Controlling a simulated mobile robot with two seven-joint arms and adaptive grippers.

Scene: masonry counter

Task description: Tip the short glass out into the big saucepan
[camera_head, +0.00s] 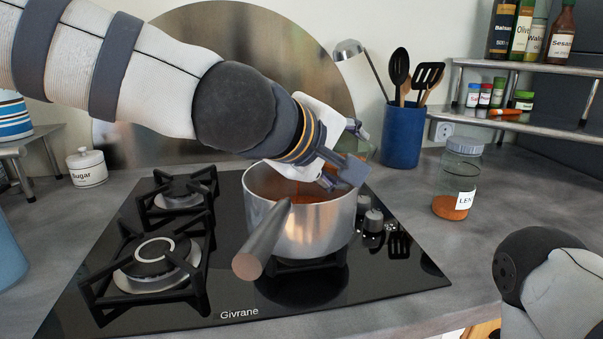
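The big saucepan (318,232) is a shiny metal pot on the right-hand burner of the hob, its long handle pointing towards the front left. Reddish-brown contents show inside it. My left gripper (356,152) is over the pan's far right rim, its fingers apart. Between them is a clear, faintly greenish shape, which looks like the short glass (363,150). It is mostly hidden by the gripper, so its tilt and contents cannot be made out. My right gripper is out of view; only part of that arm shows at the lower right.
The black hob (385,281) has two free burners on the left. A lidded jar (460,180), a blue utensil pot (404,136) and a shelf (540,123) with bottles and spice jars stand on the right. A sugar jar (88,170) stands at the back left. The right counter front is clear.

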